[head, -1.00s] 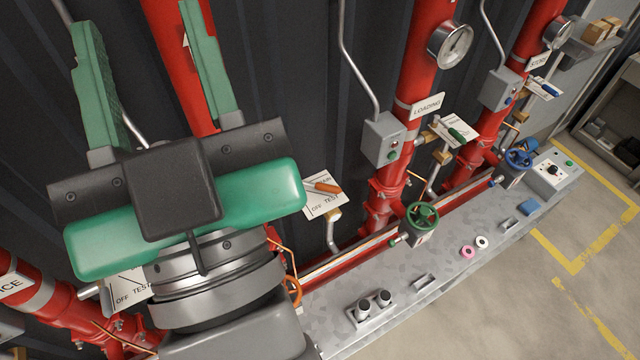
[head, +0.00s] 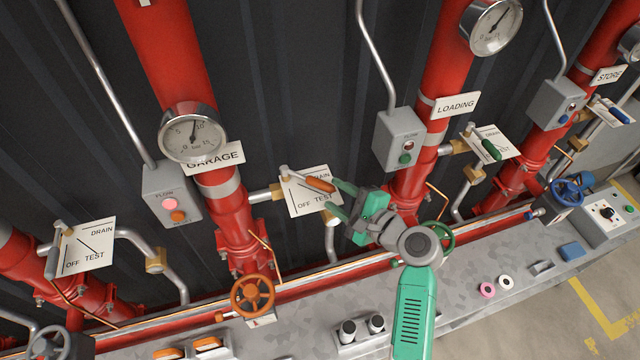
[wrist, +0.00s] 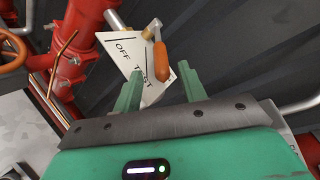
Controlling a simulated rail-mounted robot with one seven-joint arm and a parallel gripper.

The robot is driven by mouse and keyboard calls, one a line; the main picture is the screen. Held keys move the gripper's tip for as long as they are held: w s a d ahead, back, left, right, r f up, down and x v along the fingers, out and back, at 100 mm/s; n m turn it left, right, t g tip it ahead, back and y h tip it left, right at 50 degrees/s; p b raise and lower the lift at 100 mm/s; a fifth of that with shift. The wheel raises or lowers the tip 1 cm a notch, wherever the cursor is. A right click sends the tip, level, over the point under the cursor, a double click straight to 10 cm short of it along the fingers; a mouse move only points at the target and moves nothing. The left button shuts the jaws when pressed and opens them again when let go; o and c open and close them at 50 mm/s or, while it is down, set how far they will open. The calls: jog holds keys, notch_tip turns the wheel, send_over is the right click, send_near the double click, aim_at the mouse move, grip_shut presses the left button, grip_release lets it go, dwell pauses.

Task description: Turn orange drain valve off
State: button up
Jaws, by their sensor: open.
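The orange drain valve lever (head: 320,185) sits on the white DRAIN / OFF / TEST plate (head: 303,203) on the garage pipe, with its orange grip toward the right, near the DRAIN side. In the wrist view the orange lever (wrist: 160,62) lies beyond and between my fingers, with the plate (wrist: 133,64) behind it. My gripper (head: 339,198) is open and empty, its green fingers close to the lever's right end. In the wrist view my gripper (wrist: 160,85) shows apart fingers; I cannot tell whether either touches the lever.
An orange handwheel (head: 252,295) stands below the garage pipe (head: 235,215). A green handwheel (head: 440,237) and the loading pipe (head: 410,165) are close behind my arm. The grey bench (head: 450,290) holds two black-topped fittings (head: 361,327) and pink and white rings.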

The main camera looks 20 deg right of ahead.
aim_at(327, 189)
jog(key=x, duration=0.6)
jog(key=shift+w+a, duration=0.15)
jog(key=shift+w, duration=0.05)
grip_shut()
